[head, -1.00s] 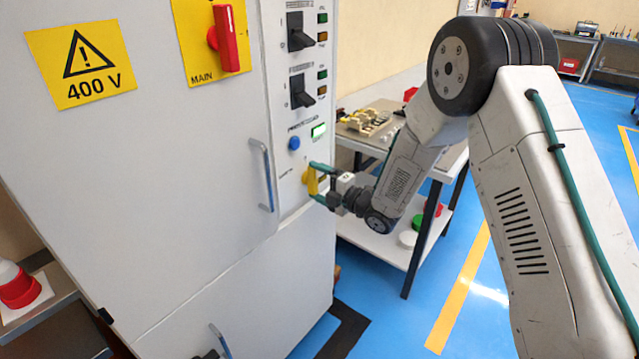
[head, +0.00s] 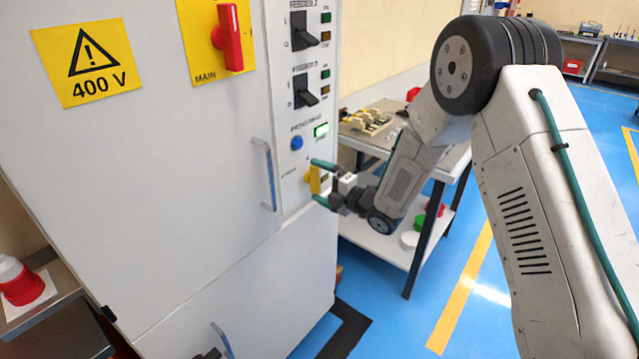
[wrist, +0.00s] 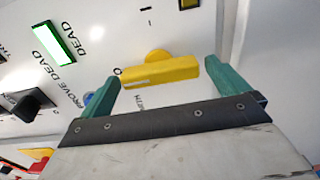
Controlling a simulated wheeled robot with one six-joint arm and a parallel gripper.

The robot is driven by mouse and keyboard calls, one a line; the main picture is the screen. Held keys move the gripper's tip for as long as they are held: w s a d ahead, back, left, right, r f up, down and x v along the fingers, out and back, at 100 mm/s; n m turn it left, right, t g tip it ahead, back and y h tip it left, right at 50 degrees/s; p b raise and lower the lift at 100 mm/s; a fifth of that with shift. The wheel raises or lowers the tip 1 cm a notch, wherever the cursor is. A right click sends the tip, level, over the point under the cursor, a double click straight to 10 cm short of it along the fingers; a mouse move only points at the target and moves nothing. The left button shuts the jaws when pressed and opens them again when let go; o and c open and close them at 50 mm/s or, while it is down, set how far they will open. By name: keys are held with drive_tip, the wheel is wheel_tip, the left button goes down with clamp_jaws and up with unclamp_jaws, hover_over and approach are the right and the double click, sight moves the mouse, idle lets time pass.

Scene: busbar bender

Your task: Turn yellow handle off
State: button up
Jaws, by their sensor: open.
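The yellow handle (head: 315,180) is on the narrow control strip of the grey cabinet, below a blue button, and its bar looks upright in the head view. In the wrist view the yellow handle (wrist: 160,72) lies across the picture, with its left end beside a mark like "O" and an "I" mark farther up. My gripper (head: 321,182) is open at the handle, with one green finger above it and one below. In the wrist view my gripper (wrist: 162,88) has the bar between its spread fingertips, with a gap at the left finger; I cannot tell contact at the right one.
A lit green indicator (head: 321,130) and the blue button (head: 296,143) sit just above the handle. Black switches (head: 305,92) are higher up. A door handle (head: 265,175) stands out to the left. A workbench (head: 440,170) with parts is close behind my arm.

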drive_tip(key=v, duration=0.7)
drive_tip(key=shift+s+d, duration=0.2)
